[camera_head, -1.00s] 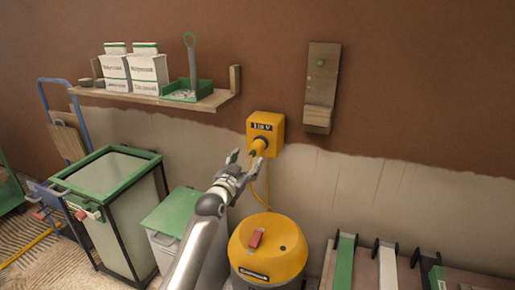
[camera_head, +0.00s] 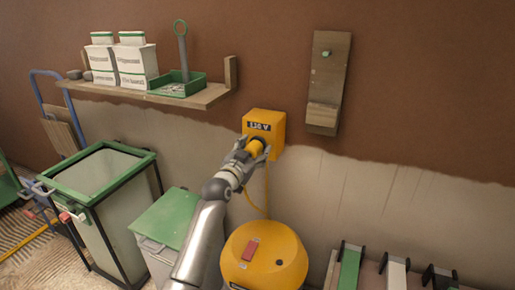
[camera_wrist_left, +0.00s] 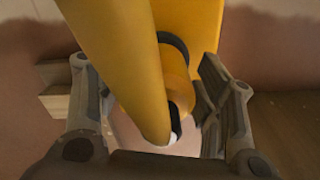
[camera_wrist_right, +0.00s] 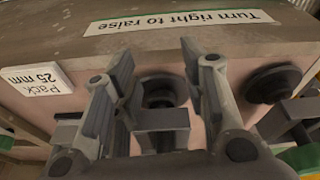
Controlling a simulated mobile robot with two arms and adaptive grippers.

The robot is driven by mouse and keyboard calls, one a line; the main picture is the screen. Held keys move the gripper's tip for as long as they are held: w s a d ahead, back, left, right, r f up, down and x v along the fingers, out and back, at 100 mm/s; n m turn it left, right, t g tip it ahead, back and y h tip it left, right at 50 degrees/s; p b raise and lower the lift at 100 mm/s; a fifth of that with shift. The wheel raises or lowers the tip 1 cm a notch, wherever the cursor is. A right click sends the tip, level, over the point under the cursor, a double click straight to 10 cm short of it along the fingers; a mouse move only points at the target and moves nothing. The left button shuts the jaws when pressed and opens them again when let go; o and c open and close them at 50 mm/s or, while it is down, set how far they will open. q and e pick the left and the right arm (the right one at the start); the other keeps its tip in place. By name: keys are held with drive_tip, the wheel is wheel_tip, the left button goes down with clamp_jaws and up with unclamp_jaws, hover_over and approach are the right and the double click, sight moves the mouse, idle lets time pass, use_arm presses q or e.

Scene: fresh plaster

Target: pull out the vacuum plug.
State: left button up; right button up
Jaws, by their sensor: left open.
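The yellow vacuum plug (camera_head: 255,147) sits in the yellow wall socket box (camera_head: 279,124), which is marked 110 V or similar. My left gripper (camera_head: 256,150) is open at the plug, with a finger on either side of it. In the left wrist view the plug (camera_wrist_left: 176,80) and its thick yellow cable (camera_wrist_left: 115,50) lie between the open fingers. The cable hangs down to the yellow vacuum (camera_head: 264,258). My right gripper (camera_wrist_right: 158,85) shows only in its wrist view, its fingers apart around a dark round knob (camera_wrist_right: 160,92); contact is unclear.
A shelf (camera_head: 215,95) with boxes and a green tray is left of the socket. A wooden wall board (camera_head: 325,85) hangs to its right. Green-lidded bins (camera_head: 165,218) stand below left. A "Turn right to raise" label (camera_wrist_right: 180,22) shows in the right wrist view.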

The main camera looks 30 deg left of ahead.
use_arm(q)
drive_tip(key=shift+r, duration=0.1)
clamp_jaws()
use_arm(e)
drive_tip(key=shift+r, duration=0.1)
idle(0.3)
